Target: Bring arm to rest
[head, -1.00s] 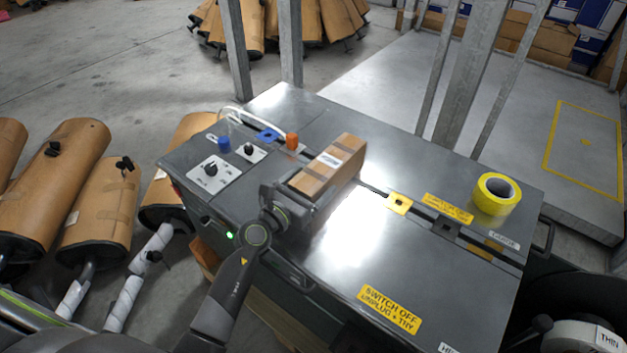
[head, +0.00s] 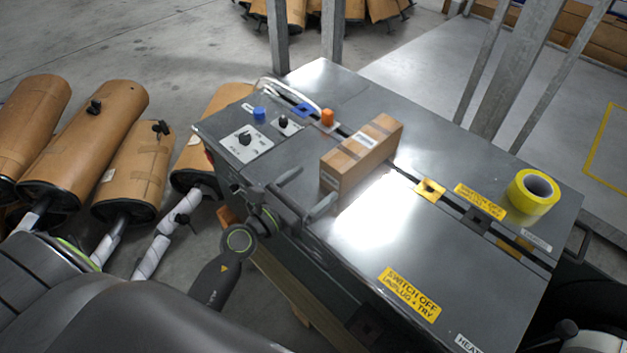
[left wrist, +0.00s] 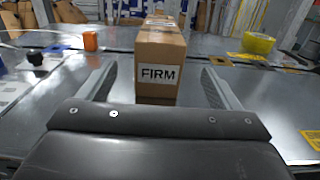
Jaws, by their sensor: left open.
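My left gripper (head: 305,195) is open and empty at the near edge of the grey machine top (head: 375,255). A brown cardboard box (head: 360,158) stands on the machine just beyond its fingertips, apart from them in the head view. In the left wrist view the box (left wrist: 160,70) shows a label reading FIRM and lies ahead, between the lines of the two open fingers (left wrist: 160,88). My right gripper is in neither view.
A yellow tape roll (head: 533,192) stands on the machine's right part. Control knobs (head: 245,139) and an orange block (head: 327,117) are at its back left. Metal posts (head: 500,90) rise behind the machine.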

